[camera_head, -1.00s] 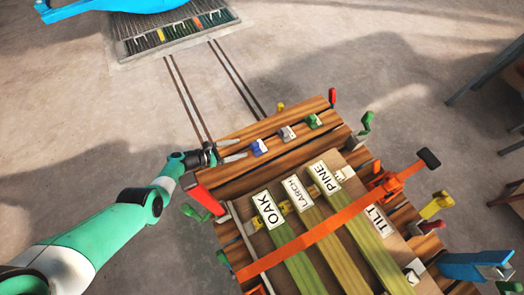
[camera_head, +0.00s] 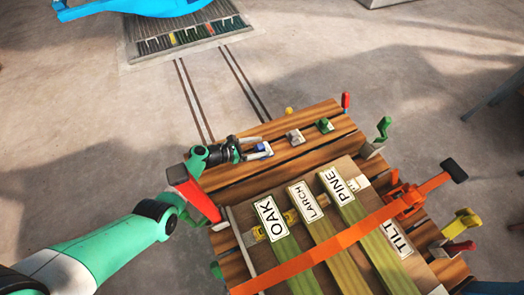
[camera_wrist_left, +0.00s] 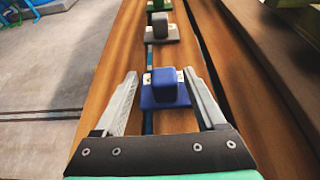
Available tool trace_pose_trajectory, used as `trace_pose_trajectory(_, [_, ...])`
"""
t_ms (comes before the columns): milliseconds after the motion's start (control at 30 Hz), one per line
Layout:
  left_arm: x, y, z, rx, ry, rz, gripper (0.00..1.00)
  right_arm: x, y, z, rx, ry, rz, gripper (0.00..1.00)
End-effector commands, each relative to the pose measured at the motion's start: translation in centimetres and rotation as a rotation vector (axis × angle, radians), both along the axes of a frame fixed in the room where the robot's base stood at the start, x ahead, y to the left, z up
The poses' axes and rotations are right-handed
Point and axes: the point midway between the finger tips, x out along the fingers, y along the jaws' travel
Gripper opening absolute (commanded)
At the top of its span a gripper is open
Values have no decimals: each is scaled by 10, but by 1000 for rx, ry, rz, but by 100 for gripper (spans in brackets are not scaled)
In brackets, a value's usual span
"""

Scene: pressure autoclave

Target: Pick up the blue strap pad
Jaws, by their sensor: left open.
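The blue strap pad (camera_head: 260,148) rests on the wooden slats at the far left end of a row of pads. In the left wrist view the blue pad (camera_wrist_left: 166,90) is a block with a raised upright part on a flat base. My left gripper (camera_head: 256,149) is open, with one finger on each side of the pad. In the left wrist view the fingers of the left gripper (camera_wrist_left: 165,92) flank the pad, and small gaps seem to show. Contact cannot be told. My right gripper is not in view.
A grey pad (camera_head: 294,136) and a green pad (camera_head: 325,125) sit farther along the same row. Boards labelled OAK (camera_head: 268,218), LARCH and PINE lie in front under an orange strap (camera_head: 320,248). A red post (camera_head: 194,194) stands close to my left forearm.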

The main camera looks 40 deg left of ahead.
Motion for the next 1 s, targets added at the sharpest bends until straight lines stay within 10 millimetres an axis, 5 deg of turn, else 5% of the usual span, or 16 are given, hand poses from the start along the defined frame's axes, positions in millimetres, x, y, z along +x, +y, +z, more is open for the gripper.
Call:
trace_pose_trajectory(200, [31, -17, -17, 1, 0, -2, 72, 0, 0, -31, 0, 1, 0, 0])
trace_pose_trajectory(467, [35, -18, -14, 0, 1, 0, 72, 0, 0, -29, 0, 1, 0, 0])
trace_pose_trajectory(867, [35, -18, -14, 1, 1, 0, 2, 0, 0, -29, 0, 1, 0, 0])
trace_pose_trajectory(1000, [35, -18, -14, 1, 1, 0, 0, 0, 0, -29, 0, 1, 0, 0])
